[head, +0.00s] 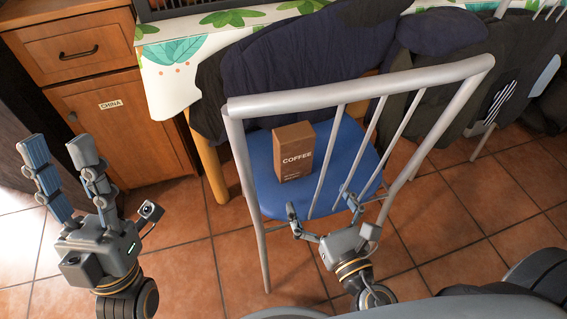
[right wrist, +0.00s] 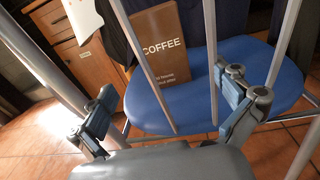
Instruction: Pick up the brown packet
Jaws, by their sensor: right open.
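The brown packet (head: 293,168), printed COFFEE, stands upright on the blue seat (head: 270,196) of a metal chair. It also shows in the right wrist view (right wrist: 172,70), where chair bars cross in front of it. My right gripper (head: 322,206) is open and empty, on the near side of the chair back, short of the packet and apart from it. In the right wrist view my right gripper's fingers (right wrist: 168,98) are spread, with bars between them and the packet. My left gripper (head: 56,148) is open and empty at the far left, well away from the chair.
The chair's grey backrest (head: 360,88) and its slanting bars stand between me and the seat. A table with a leaf-patterned cloth (head: 177,80) and dark clothes (head: 300,62) is behind. A wooden cabinet (head: 112,115) stands at the left. The tiled floor (head: 190,260) is clear.

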